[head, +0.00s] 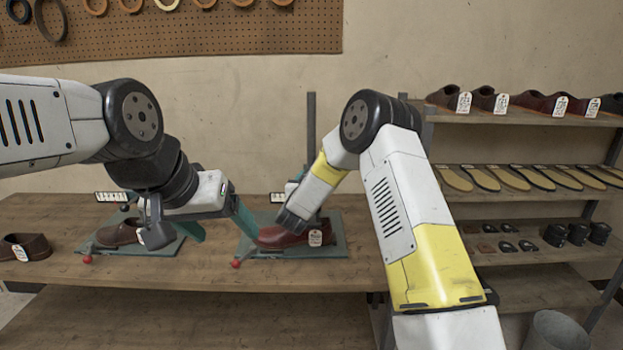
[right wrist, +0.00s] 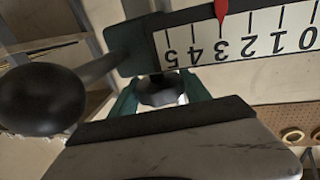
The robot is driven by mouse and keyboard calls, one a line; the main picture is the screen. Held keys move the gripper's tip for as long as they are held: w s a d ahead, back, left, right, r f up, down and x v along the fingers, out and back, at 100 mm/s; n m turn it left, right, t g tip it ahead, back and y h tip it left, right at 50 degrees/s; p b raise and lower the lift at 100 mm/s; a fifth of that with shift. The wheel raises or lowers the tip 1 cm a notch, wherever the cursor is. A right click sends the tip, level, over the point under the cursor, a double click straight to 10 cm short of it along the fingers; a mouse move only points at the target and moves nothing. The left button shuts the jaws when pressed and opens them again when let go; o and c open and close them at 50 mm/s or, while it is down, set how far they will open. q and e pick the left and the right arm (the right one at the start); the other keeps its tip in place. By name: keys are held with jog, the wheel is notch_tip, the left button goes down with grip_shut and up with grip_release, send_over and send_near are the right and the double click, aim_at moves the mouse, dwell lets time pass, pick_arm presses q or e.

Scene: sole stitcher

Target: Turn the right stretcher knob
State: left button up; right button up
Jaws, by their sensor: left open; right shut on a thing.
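The right stretcher (head: 332,246) stands on the bench with a reddish-brown tagged shoe (head: 283,238) on it. In the right wrist view, my right gripper (right wrist: 160,92) is shut on a dark knob (right wrist: 158,90) between its teal fingers. A white scale plate (right wrist: 265,38) with digits 0 to 5 shows upside down, its red pointer (right wrist: 220,10) near 3. In the head view my right arm hides most of that gripper and the knob. My left gripper (head: 228,232) is open and empty, teal fingers apart, between the two stretchers.
The left stretcher (head: 165,247) holds a brown shoe (head: 118,234). A loose tagged shoe (head: 24,247) lies at the bench's left. In the right wrist view a black ball (right wrist: 40,100) on a rod sits beside the knob. A shelf rack (head: 530,118) with shoes and soles stands right.

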jog(key=o, duration=1.4)
jog(key=s, duration=0.2)
jog(key=s+a, duration=0.1)
jog(key=s, duration=0.4)
jog(key=shift+s+a, duration=0.3)
jog(key=shift+s, duration=0.05)
